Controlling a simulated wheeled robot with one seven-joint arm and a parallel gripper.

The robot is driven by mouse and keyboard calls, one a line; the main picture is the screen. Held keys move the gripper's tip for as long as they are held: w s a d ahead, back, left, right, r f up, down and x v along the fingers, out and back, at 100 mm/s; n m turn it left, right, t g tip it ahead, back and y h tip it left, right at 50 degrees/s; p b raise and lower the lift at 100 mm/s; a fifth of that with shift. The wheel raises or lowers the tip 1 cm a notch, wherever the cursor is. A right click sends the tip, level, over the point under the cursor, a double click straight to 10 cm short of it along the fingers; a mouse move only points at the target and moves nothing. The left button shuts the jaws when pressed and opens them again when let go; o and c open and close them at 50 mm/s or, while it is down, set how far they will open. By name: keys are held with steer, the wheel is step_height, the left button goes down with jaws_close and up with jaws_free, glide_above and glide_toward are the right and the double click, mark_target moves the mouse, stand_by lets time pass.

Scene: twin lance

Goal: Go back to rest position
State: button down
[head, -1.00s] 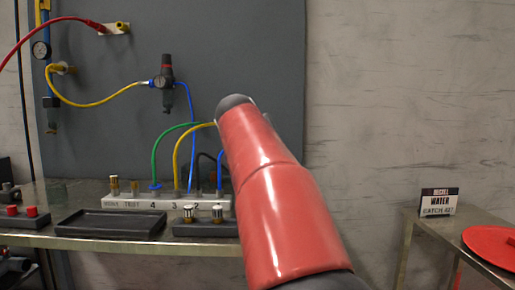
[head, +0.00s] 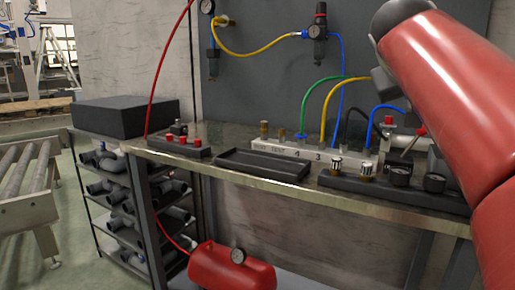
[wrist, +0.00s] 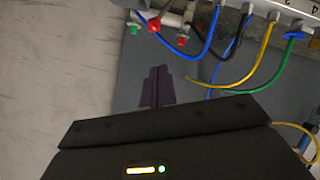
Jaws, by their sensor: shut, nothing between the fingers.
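My gripper (wrist: 157,86) shows in the wrist view with its two dark fingers together and nothing between them. It is apart from the hoses, against a grey panel. In the head view my red arm fills the right side, and the gripper itself cannot be made out. The white numbered manifold (head: 284,148) sits on the bench with green, yellow, black and blue hoses rising from it. The wrist view shows the manifold (wrist: 290,10) upside down at the top right, with the hoses hanging into the picture.
The metal bench (head: 225,174) carries an empty dark tray (head: 262,165), a box with red buttons (head: 180,146) and a gauge block (head: 345,183). A red tank (head: 230,268) is below. A shelf of dark pipe fittings (head: 125,205) and a roller conveyor (head: 22,190) stand left.

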steer(key=s+a+f+n+g+y, duration=0.1)
steer(key=s+a+f+y, duration=0.2)
steer(key=f, duration=0.9)
steer(key=s+a+f+n+g+y, duration=0.1)
steer(key=s+a+f+y, duration=0.2)
steer(key=s+a+f, duration=0.6)
steer(key=s+a+f+n+g+y, duration=0.1)
steer(key=s+a+f, duration=0.5)
steer(key=f, duration=1.1)
steer(key=shift+s+g+y, duration=0.4)
steer(key=shift+g+y, duration=0.1)
steer(key=shift+y, duration=0.4)
